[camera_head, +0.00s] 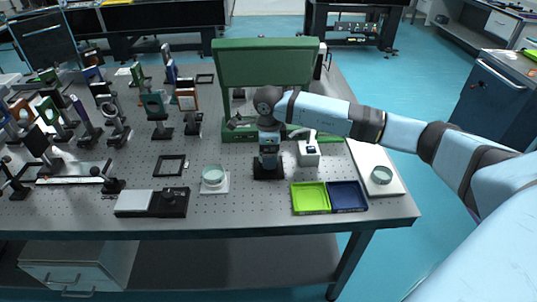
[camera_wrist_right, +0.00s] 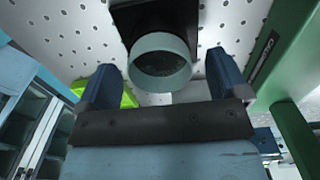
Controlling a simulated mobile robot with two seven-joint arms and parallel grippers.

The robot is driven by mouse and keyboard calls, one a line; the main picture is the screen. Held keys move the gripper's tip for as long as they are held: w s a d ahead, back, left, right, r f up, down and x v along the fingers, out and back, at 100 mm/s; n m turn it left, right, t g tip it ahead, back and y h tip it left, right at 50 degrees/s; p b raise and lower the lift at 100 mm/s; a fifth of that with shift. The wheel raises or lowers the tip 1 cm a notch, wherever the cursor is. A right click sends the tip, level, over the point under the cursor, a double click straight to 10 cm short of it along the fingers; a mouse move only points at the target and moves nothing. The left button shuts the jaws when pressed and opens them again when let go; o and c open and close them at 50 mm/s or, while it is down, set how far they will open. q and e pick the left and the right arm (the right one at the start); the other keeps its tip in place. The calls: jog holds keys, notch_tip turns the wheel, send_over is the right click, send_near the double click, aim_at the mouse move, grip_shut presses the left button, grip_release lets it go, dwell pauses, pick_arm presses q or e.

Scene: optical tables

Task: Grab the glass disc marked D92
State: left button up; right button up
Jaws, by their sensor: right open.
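My right gripper (camera_head: 268,153) points down over a small black stand (camera_head: 268,174) near the table's middle. In the right wrist view, my right gripper (camera_wrist_right: 162,64) is open, with its two blue fingers on either side of a pale glass disc (camera_wrist_right: 160,62) on the stand's black plate (camera_wrist_right: 124,17). I cannot tell whether the fingers touch it. In the head view this disc is hidden by the gripper. Another glass disc (camera_head: 213,174) rests on a white base at left, and another (camera_head: 382,175) on a white board at right. No D92 marking is readable. My left gripper is not in view.
A green frame (camera_head: 265,62) stands right behind the gripper. A lime tray (camera_head: 310,197) and a blue tray (camera_head: 347,196) lie in front. A white device (camera_head: 309,153) is close at right. Several optical mounts crowd the table's left side.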

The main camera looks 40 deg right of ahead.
jog(key=shift+f, duration=0.2)
jog(key=shift+c, duration=0.4)
jog(key=c, duration=1)
jog(key=shift+r, duration=0.1)
